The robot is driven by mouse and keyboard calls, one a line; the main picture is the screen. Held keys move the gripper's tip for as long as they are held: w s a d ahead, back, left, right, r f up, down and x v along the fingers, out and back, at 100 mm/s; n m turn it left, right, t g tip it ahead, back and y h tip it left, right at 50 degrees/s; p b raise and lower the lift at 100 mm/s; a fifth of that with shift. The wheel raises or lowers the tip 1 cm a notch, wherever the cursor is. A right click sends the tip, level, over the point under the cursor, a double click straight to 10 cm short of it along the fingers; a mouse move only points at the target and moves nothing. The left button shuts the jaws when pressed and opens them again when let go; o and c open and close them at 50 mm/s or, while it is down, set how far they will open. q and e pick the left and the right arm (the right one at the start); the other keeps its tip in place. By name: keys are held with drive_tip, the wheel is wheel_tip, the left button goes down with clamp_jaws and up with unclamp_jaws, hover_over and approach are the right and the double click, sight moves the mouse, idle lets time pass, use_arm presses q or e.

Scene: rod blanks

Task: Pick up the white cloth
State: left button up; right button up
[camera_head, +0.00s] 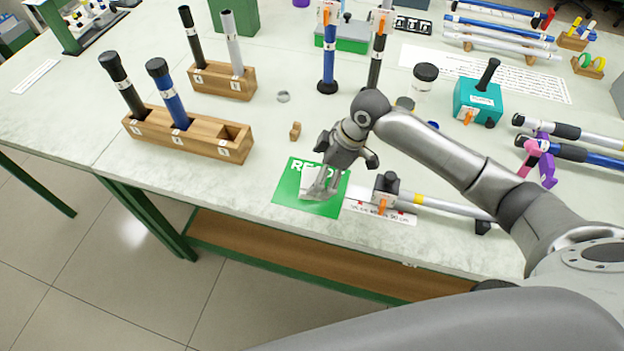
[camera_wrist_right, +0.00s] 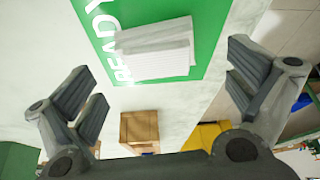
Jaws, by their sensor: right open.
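The white cloth (camera_head: 316,188) lies folded on a green mat (camera_head: 289,187) with white lettering near the table's front edge. In the right wrist view the cloth (camera_wrist_right: 156,50) looks like a flat, layered stack on the green mat (camera_wrist_right: 205,28), near the top middle. My right gripper (camera_head: 347,156) is just above the cloth, its fingers spread wide and nothing between them. In the wrist view its fingers (camera_wrist_right: 165,90) stand at either side, apart from the cloth. My left gripper is not in view.
A wooden holder (camera_head: 190,142) with upright rods stands to the left. A small wooden block (camera_head: 295,131) lies behind the mat. A grey rod (camera_head: 445,206) lies in a support right of the mat, by a printed strip. The table's front edge is close.

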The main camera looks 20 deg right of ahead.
sight(315, 178)
drive_tip(key=x, duration=0.3)
drive_tip(key=shift+w+a+f, duration=0.1)
drive_tip(key=shift+a+f, duration=0.05)
drive_tip(key=shift+f, duration=0.2)
drive_tip(key=c, duration=0.6)
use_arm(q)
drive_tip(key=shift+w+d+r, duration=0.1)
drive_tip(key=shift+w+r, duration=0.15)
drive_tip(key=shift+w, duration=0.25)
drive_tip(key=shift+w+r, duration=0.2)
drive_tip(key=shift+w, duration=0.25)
use_arm(e)
drive_tip(key=c, duration=0.5)
